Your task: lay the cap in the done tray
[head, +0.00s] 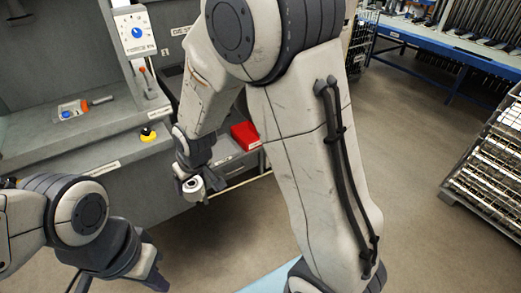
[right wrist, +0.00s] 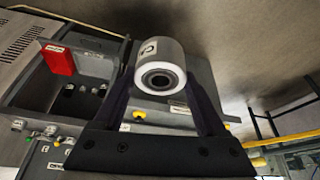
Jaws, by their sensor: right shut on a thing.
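The cap is a short white and grey cylinder (head: 192,185) with a dark round opening. In the right wrist view the cap (right wrist: 160,55) is gripped between the two dark fingers, its open end facing the camera. My right gripper (head: 194,178) is shut on it and holds it in the air in front of the grey bench. My left gripper (head: 122,284) is low at the left, empty, its fingers apart and partly cut off by the frame's bottom edge. I cannot read which tray is the done tray; a grey open tray (head: 232,165) with a label is right of the cap.
A red bin (head: 244,134) stands at the grey tray; it also shows in the right wrist view (right wrist: 60,60). A yellow and black button (head: 148,134) and a dial box (head: 134,31) are on the bench. Open floor (head: 415,165) lies to the right.

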